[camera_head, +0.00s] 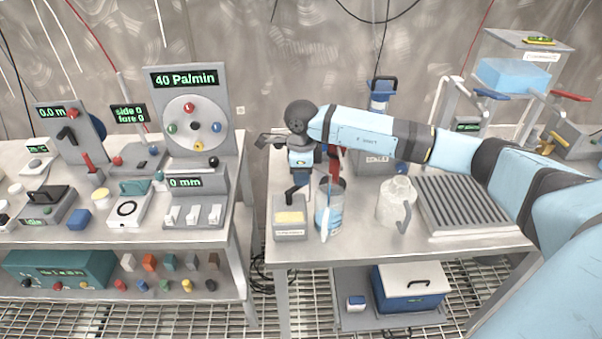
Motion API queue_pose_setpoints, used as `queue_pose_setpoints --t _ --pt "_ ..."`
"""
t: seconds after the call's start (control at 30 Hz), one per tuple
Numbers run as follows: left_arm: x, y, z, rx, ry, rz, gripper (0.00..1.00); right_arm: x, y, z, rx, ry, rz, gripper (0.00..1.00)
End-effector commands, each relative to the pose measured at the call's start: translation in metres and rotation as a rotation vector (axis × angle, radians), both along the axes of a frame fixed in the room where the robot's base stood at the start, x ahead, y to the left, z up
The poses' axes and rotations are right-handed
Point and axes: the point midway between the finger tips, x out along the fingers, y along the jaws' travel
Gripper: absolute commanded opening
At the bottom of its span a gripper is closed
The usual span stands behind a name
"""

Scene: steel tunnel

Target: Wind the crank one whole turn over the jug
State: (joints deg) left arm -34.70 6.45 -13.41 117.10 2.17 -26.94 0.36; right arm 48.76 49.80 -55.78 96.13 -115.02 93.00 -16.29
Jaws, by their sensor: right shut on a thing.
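My right arm comes in from the right, and its gripper (295,190) points down over the near left part of the right-hand table. It is shut on a small dark part that looks like the crank's handle; the fingers and arm hide most of the crank. A whitish jug with a grey handle (392,200) stands further right; I cannot tell which vessel is under the crank. My left gripper is out of view.
A ribbed grey tray (465,234) lies right of the jug. A red part (334,166) and a blue-topped canister (381,96) stand behind my arm. The left-hand table (150,233) holds dials, switches and a round gauge panel (194,123). A gap separates the tables.

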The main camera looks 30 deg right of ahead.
Motion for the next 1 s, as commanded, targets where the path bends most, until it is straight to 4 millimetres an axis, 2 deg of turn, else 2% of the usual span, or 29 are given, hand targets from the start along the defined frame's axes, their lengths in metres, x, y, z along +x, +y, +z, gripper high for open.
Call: queue_pose_setpoints --t 0.13,0.4,0.43,0.53,0.83,1.0 --pt "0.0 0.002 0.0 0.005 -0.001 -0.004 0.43 -0.004 -0.001 0.0 0.0 0.0 -0.078 0.0" --pt "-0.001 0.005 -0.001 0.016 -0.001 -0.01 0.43 -0.004 -0.001 0.0 0.0 0.0 -0.09 0.0" --pt "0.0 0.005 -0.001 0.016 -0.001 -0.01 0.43 -0.004 -0.001 0.0 0.0 0.0 -0.089 0.23" --pt "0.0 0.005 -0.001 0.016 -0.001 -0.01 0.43 -0.004 -0.001 0.0 0.0 0.0 -0.089 0.46" --pt "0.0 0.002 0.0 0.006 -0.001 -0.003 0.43 -0.004 -0.001 0.001 0.001 -0.001 -0.089 0.46" --pt "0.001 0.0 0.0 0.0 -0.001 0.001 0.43 -0.003 -0.001 0.018 0.0 -0.001 -0.089 0.46"
